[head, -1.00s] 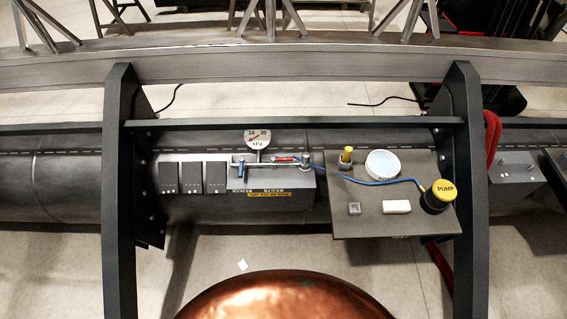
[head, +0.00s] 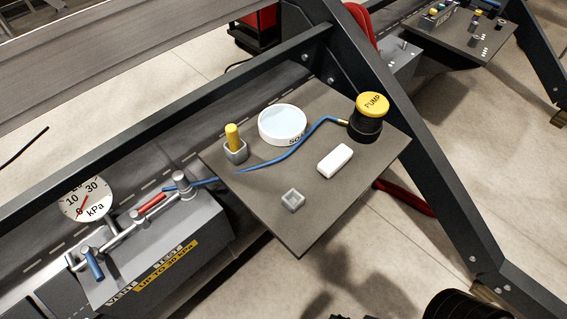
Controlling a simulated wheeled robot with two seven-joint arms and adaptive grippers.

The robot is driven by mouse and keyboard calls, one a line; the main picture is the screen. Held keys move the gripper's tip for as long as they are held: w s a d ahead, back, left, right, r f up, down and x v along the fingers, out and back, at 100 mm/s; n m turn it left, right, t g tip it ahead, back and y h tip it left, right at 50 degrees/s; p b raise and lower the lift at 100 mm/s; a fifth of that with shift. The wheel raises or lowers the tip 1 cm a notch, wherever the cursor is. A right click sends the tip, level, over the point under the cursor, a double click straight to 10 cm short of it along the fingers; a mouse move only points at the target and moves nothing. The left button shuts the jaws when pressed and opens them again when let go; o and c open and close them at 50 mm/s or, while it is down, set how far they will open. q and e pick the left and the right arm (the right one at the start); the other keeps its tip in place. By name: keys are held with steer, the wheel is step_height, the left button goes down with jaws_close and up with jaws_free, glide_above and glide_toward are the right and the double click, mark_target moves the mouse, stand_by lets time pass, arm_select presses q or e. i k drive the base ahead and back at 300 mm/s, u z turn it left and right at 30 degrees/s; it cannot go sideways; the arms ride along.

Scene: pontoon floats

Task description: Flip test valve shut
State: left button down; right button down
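A blue hose (head: 292,152) runs from the pipe's right end to the yellow-topped pump (head: 371,108). Neither of my grippers can be made out in the head view.
A grey shelf (head: 300,225) holds the pump, a white round dish (head: 283,123), a yellow-handled item in a grey cup (head: 234,146), a white block (head: 335,160) and a small grey square cup (head: 293,199). A dark slanted frame post (head: 410,135) stands right of it.

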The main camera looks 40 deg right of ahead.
mark_target(136, 214)
steer(key=u, duration=0.05)
steer(key=k, duration=0.65)
steer(key=u, duration=0.65)
steer(key=i, duration=1.3)
steer(key=z, duration=0.75)
